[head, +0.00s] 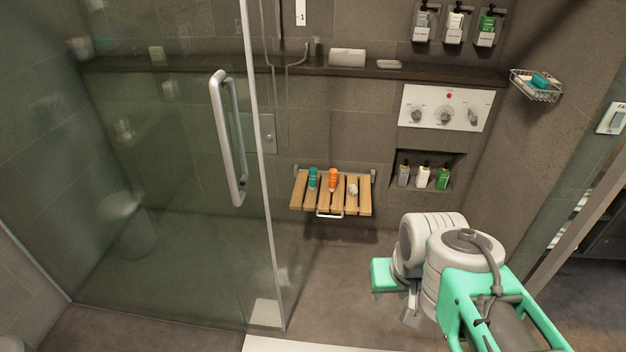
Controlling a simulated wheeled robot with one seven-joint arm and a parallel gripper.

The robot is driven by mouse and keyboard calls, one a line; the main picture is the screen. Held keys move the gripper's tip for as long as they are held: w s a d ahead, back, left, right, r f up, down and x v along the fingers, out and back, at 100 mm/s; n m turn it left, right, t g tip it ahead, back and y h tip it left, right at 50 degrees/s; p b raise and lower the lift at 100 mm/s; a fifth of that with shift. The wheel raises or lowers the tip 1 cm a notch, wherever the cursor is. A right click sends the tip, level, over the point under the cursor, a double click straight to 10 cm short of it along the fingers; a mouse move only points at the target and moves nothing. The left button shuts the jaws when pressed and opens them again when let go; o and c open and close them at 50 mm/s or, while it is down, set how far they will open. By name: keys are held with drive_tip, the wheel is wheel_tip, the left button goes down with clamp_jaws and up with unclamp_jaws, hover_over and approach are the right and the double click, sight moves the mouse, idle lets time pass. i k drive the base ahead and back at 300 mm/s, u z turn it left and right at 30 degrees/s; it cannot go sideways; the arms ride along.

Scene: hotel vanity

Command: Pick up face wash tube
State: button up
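A teal tube-like container (312,178) and an orange tube-like container (333,179) stand on the slatted wooden shower seat (297,196). The teal one is left of the orange one. Their labels are too small to read, so I cannot tell which one is the face wash tube. A small whitish item (352,189) lies to their right on the seat. My gripper (411,312) seems to be the grey part low beside my arm, to the right of the seat and apart from it. Its fingers are mostly hidden and their state cannot be made out.
A glass shower panel with a long metal handle (240,140) stands left of the seat. Several bottles stand in the wall niche (459,176). A control panel (445,108) is above it. A wire soap basket (535,88) hangs at right. The floor before the seat is clear.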

sight(312, 170)
drive_tip(key=z, duration=0.4)
drive_tip(key=i, duration=2.45)
drive_tip(key=u, duration=3.5)
